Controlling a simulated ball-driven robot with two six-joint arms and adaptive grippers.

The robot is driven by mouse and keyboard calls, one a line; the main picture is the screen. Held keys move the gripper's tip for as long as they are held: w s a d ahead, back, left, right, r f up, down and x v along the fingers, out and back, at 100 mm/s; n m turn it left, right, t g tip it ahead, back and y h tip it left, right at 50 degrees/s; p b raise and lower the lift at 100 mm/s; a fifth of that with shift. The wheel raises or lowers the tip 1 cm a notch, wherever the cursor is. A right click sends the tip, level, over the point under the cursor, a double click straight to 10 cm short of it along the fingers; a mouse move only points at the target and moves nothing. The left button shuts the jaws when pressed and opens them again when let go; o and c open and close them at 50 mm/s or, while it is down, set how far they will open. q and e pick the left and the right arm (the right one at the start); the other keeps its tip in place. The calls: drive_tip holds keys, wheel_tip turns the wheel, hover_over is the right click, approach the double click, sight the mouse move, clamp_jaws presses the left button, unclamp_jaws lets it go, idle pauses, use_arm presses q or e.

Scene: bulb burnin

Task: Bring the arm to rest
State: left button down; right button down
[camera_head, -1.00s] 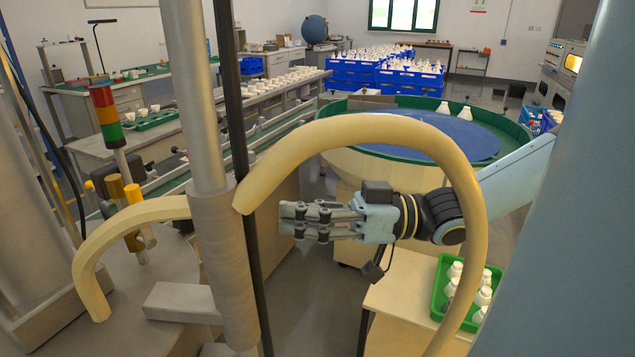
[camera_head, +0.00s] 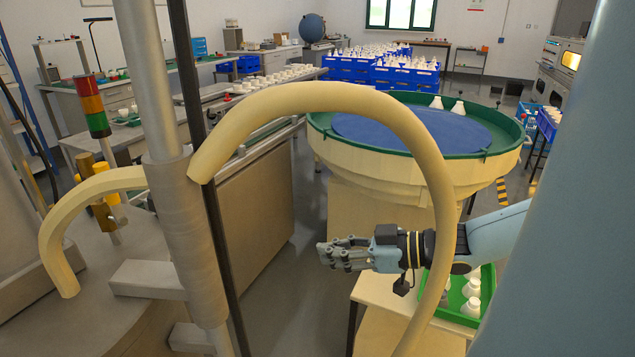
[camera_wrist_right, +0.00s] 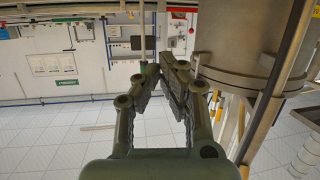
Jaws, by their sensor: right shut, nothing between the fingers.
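My right gripper (camera_head: 326,252) is shut and empty in the head view. It points left in the air, beside the left end of the cream bench (camera_head: 378,292) and in front of the round turntable's base. The right wrist view shows its fingers (camera_wrist_right: 165,72) closed together at the tips, with nothing between them. Part of my right arm is hidden behind a curved cream tube (camera_head: 430,165). My left gripper does not show in the head view.
A green tray (camera_head: 487,310) of white bulbs lies on the cream bench. A round table with a green rim (camera_head: 500,146) and blue top (camera_head: 400,132) stands behind. A steel post (camera_head: 150,80) rises at left. Grey floor (camera_head: 275,310) is open left of the gripper.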

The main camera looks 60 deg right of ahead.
drive_tip(key=shift+s+d+f+h, duration=0.3)
drive_tip(key=shift+d+f, duration=0.05)
drive_tip(key=shift+f, duration=0.35)
drive_tip(key=s+d+f+m+g+h+b, duration=0.15)
drive_tip(key=s+f, duration=0.25)
drive_tip(key=f, duration=0.4)
drive_tip(key=s+f+m+g+h+b, duration=0.1)
drive_tip(key=s+f+g+h, duration=0.15)
drive_tip(key=f, duration=0.65)
drive_tip(key=s+d+f+m+g+h+b, duration=0.15)
drive_tip(key=s+f, duration=0.25)
drive_tip(key=f, duration=0.4)
drive_tip(key=s+a+f+n+g+y+b, duration=0.1)
drive_tip(key=s+a+f+g, duration=0.7)
drive_tip(key=s+a+f, duration=0.8)
drive_tip(key=a+f+b, duration=0.1)
drive_tip(key=a+f, duration=0.1)
drive_tip(key=shift+s+a+y, duration=0.2)
drive_tip(key=shift+a+y, duration=0.15)
drive_tip(key=shift+a, duration=0.05)
drive_tip(key=shift+g, duration=0.25)
